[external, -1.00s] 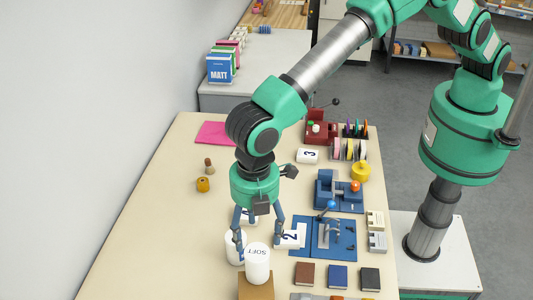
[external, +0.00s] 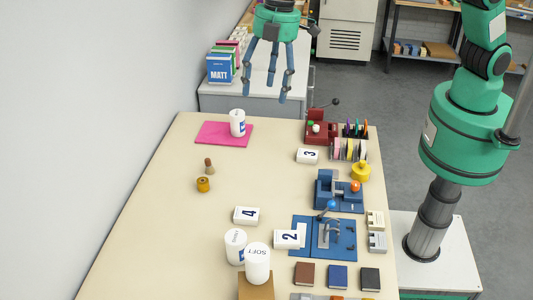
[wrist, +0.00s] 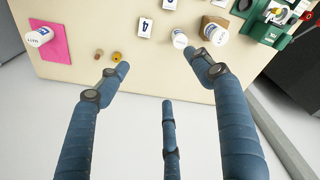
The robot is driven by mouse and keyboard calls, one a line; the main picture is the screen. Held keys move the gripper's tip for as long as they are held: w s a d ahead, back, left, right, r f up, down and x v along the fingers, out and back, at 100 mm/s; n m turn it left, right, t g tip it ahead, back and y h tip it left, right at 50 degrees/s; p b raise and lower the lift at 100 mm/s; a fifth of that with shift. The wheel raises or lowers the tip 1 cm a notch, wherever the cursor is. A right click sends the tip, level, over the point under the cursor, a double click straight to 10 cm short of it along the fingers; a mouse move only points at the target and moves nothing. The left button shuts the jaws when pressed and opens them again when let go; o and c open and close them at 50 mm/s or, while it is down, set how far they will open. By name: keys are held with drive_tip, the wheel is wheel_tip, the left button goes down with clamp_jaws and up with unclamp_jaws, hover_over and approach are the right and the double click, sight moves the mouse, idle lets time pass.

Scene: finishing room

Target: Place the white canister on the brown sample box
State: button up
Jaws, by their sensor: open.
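A white canister marked SOFT (external: 257,262) stands upright on the brown sample box (external: 256,288) at the table's front. A second white canister (external: 235,246) stands just left of it on the table. A third white canister (external: 237,122) stands on a pink mat (external: 211,134) at the far left. My gripper (external: 267,86) is open and empty, raised well clear of all three canisters. In the wrist view its spread fingers (wrist: 160,75) hold nothing; the canister on the box (wrist: 215,34) and the one beside it (wrist: 179,39) show beyond them.
Number cards 4 (external: 246,215), 2 (external: 287,239) and 3 (external: 307,156) lie on the table. Blue fixtures (external: 338,191) line the right side. A wooden peg (external: 209,166) and a yellow piece (external: 203,185) stand left. The table's middle is mostly bare.

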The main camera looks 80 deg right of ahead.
drive_tip(key=s+d+r+m+t, duration=0.1)
drive_tip(key=s+d+r+m, duration=0.1)
drive_tip(key=s+d+r, duration=0.45)
drive_tip(key=s+d+r+m, duration=0.2)
drive_tip(key=s+d+r, duration=0.1)
drive_tip(key=d, duration=0.7)
drive_tip(key=s+d+r+m+t, duration=0.1)
drive_tip(key=s+d+r, duration=0.4)
drive_tip(key=d, duration=0.3)
drive_tip(key=s+d+f+m, duration=0.1)
drive_tip(key=s+d+m, duration=0.1)
drive_tip(key=s+d, duration=0.3)
drive_tip(key=s+d+f+m+t, duration=0.1)
drive_tip(key=s+d, duration=0.4)
drive_tip(key=s, duration=0.6)
drive_tip(key=s+d+f+m+t, duration=0.1)
drive_tip(key=s+d+m, duration=0.2)
drive_tip(key=s+d, duration=0.2)
drive_tip(key=s, duration=0.3)
drive_tip(key=shift+s+d+f+h, duration=0.25)
drive_tip(key=shift+s+d+h, duration=0.05)
drive_tip(key=shift+d+h, duration=0.1)
wheel_tip(320, 180, down, 16)
drive_tip(key=b, duration=1.6)
idle(0.5)
